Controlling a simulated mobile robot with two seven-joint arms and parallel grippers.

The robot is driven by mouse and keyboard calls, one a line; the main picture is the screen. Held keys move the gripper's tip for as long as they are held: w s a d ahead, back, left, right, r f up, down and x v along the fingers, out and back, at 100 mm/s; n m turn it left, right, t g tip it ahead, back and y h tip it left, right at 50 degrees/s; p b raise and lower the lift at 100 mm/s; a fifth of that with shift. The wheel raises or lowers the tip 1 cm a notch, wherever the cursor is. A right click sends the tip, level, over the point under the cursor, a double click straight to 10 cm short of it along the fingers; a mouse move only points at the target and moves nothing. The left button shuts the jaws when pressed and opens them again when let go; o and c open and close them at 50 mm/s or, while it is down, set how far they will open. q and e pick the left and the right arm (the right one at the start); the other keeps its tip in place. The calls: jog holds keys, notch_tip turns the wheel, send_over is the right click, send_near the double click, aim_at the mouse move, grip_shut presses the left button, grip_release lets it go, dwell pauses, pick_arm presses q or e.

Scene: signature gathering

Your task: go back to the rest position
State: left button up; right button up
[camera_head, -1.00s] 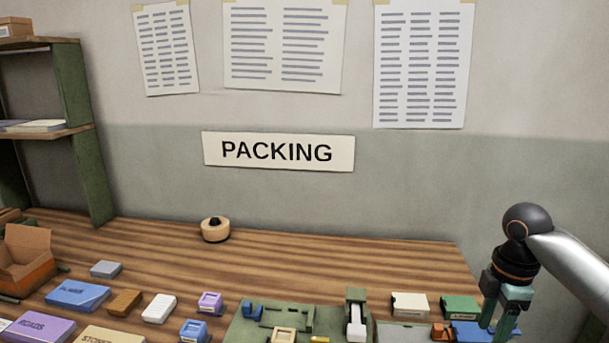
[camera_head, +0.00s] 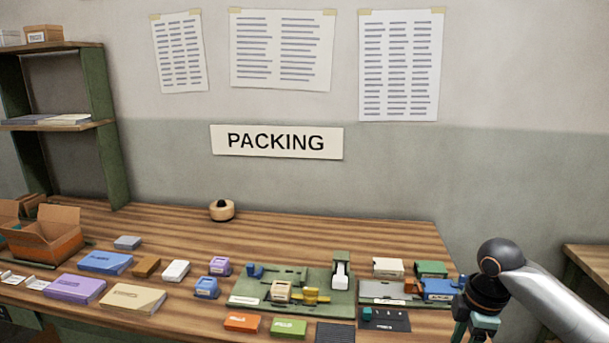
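My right gripper (camera_head: 472,333) comes in at the lower right on its arm, pointing down over the right end of the workbench (camera_head: 330,232). Its teal fingers show a gap between them, with nothing seen in it. Its fingertips are cut off by the bottom edge of the picture. My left gripper is not in view.
A green fixture board (camera_head: 325,290) and a grey tray (camera_head: 375,290) with small boxes stand left of my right gripper. A dark mat (camera_head: 385,322) lies in front. Colored boxes, an open carton (camera_head: 50,240) and a shelf (camera_head: 105,150) are further left. Another bench (camera_head: 590,262) is at right.

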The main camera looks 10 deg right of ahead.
jog(key=s+a+f+m+t+y, duration=0.3)
jog(key=a+f+m, duration=0.1)
jog(key=a+f, duration=1.2)
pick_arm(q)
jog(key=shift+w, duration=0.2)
pick_arm(e)
jog(key=s+f+m+t, duration=0.2)
jog(key=s+f+m, duration=0.2)
jog(key=s, duration=0.4)
jog(key=s+a+f+m+t+h, duration=0.1)
jog(key=s+f+m+t, duration=0.2)
jog(key=s, duration=0.5)
jog(key=shift+f+m, duration=0.8)
jog(key=shift+f, duration=0.05)
